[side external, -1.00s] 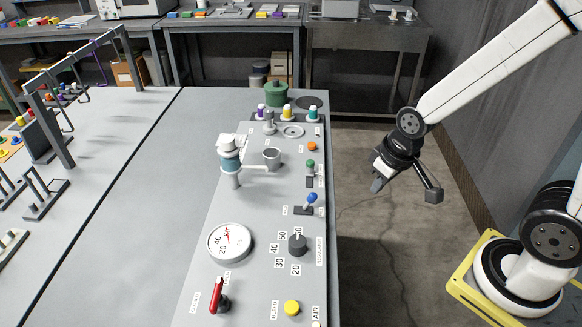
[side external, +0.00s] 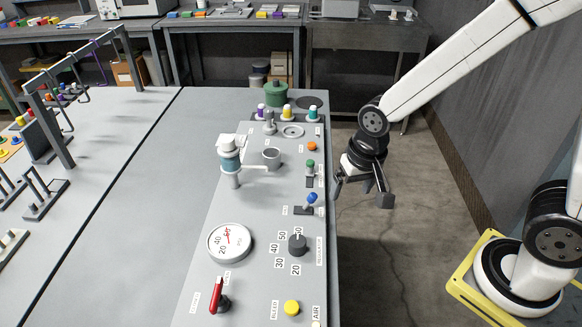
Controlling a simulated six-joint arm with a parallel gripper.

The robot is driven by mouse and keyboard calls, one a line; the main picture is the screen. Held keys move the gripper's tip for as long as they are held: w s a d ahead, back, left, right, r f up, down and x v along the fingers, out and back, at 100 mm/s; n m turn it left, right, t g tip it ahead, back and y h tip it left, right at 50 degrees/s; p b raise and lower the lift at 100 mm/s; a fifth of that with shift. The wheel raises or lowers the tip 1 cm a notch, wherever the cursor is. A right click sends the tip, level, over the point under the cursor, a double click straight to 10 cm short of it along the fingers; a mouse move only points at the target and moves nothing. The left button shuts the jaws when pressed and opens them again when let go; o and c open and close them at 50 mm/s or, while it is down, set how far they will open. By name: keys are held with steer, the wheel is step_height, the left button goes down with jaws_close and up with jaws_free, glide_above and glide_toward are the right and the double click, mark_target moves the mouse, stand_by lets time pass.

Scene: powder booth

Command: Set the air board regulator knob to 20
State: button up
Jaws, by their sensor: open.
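The dark round regulator knob (side external: 297,244) sits on the grey air board (side external: 250,275), with number labels 20, 30, 40, 50 and another around it. The 20 label (side external: 296,270) lies just below the knob in the picture. The exact way the knob points is too small to tell. A white round gauge (side external: 230,243) with a red needle is left of the knob. My gripper (side external: 360,196) is open and empty, past the board's right edge, above and to the right of the knob and apart from it.
A red lever (side external: 218,295) and a yellow button (side external: 292,307) are on the board's near end. A blue-tipped toggle (side external: 311,199) stands between my gripper and the knob's side. A teal-and-white fixture (side external: 229,160) rises farther back. Bare table lies left of the board.

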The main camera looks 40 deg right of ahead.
mark_target(298, 241)
steer(key=a+m, duration=0.2)
steer(key=a, duration=0.1)
steer(key=w+a+m+g, duration=0.1)
steer(key=a+m, duration=0.2)
steer(key=a, duration=0.1)
steer(key=w+a+m, duration=0.1)
steer(key=a+m, duration=0.2)
steer(key=a, duration=0.1)
steer(key=shift+w+a+f+g, duration=0.1)
steer(key=shift+a+f+g, duration=0.1)
steer(key=shift+f+g, duration=0.1)
steer(key=shift+a+m, duration=0.45)
steer(key=shift+m, duration=0.15)
steer(key=shift+f, duration=0.1)
steer(key=shift+f, duration=3.85)
jaws_close()
